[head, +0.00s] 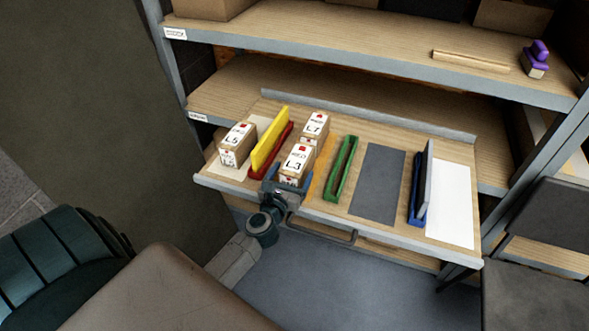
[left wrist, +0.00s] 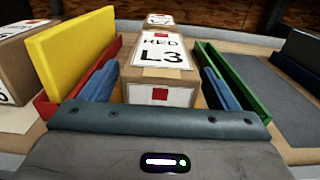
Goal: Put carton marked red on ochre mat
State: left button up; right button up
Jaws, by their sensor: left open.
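A brown carton labelled RED L3 (head: 296,163) stands upright on the pull-out board, with a red square on its white label. It also shows in the middle of the left wrist view (left wrist: 159,60). My left gripper (head: 287,187) is open at the near side of this carton. Its blue fingers (left wrist: 160,85) are on either side of the carton, with gaps visible. The ochre mat (head: 322,174) shows as a strip just right of the carton; the cartons hide part of it. I cannot tell whether the carton rests on it. My right gripper is not in view.
A carton marked L7 (head: 314,124) stands just behind L3. A carton L5 (head: 237,141) is at the left. A red holder with a yellow panel (head: 268,144), a green holder (head: 342,168) and a blue holder (head: 418,205) stand upright. A grey mat (head: 378,182) and white mat (head: 451,205) are bare.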

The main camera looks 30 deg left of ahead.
pick_arm(q)
jog(key=b+v, duration=0.1)
jog(key=v, duration=0.8)
jog(key=shift+s+b, duration=0.3)
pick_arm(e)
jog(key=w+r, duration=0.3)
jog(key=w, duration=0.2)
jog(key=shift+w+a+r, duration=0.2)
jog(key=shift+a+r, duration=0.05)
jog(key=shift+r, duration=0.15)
